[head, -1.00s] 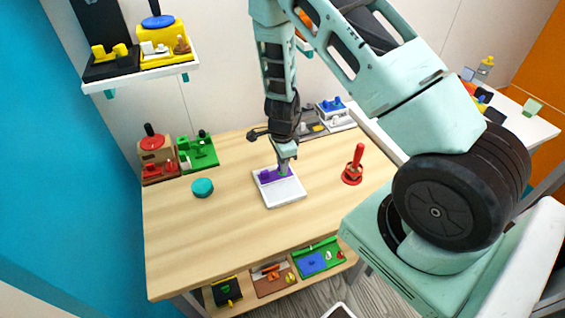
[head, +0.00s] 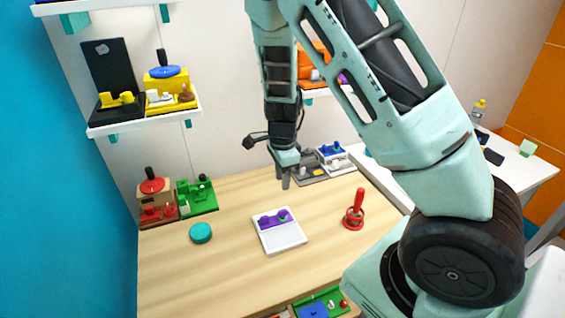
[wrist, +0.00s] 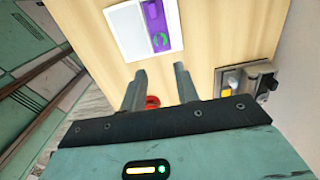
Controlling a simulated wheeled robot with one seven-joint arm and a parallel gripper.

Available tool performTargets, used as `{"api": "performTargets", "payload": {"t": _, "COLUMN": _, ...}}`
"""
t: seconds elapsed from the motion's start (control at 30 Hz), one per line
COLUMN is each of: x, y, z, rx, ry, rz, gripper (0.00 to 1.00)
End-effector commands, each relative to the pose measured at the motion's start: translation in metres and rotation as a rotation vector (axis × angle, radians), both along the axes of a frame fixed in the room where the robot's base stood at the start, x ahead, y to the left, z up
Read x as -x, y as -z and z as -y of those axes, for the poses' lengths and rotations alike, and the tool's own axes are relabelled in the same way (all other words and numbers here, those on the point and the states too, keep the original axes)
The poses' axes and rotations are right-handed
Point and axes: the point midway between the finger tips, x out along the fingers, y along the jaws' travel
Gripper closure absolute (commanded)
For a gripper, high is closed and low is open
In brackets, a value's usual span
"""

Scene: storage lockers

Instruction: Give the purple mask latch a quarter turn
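The purple mask latch (head: 273,219) sits at the back end of a white board (head: 282,240) lying on the wooden table. It also shows in the wrist view (wrist: 154,17), with a green curved mark on its round part. My gripper (head: 286,183) hangs above and behind the board in the head view, apart from the latch. In the wrist view my gripper (wrist: 160,88) has its two fingers spread, with nothing held between them. Which way the latch's turning part points is too small to tell.
A teal disc (head: 201,233) lies left of the board and a red upright handle (head: 355,211) stands to its right. Red and green latch boards (head: 198,197) are at the back left, a grey one (head: 308,170) behind my gripper. The front table is clear.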

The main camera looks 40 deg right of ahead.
Motion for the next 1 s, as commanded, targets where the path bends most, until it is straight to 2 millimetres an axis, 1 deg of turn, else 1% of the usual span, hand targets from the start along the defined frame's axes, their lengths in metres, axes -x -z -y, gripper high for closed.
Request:
{"api": "performTargets", "payload": {"t": 0.03, "x": -0.001, "y": -0.012, "z": -0.001, "rx": 0.0, "ry": -0.004, "rz": 0.005, "gripper": 0.69}}
{"api": "performTargets", "payload": {"t": 0.1, "x": -0.001, "y": -0.024, "z": -0.001, "rx": 0.0, "ry": -0.003, "rz": 0.004, "gripper": 0.69}}
{"api": "performTargets", "payload": {"t": 0.2, "x": -0.001, "y": -0.037, "z": -0.001, "rx": 0.0, "ry": -0.003, "rz": 0.003, "gripper": 0.69}}
{"api": "performTargets", "payload": {"t": 0.3, "x": -0.001, "y": -0.045, "z": 0.0, "rx": 0.0, "ry": 0.0, "rz": 0.002, "gripper": 0.69}}
{"api": "performTargets", "payload": {"t": 0.47, "x": 0.0, "y": -0.05, "z": 0.0, "rx": 0.0, "ry": 0.0, "rz": 0.0, "gripper": 0.69}}
{"api": "performTargets", "payload": {"t": 0.97, "x": 0.0, "y": -0.05, "z": 0.0, "rx": 0.0, "ry": 0.0, "rz": 0.0, "gripper": 0.69}}
{"api": "performTargets", "payload": {"t": 1.0, "x": 0.0, "y": -0.049, "z": -0.003, "rx": -0.004, "ry": -0.012, "rz": 0.0, "gripper": 0.69}}
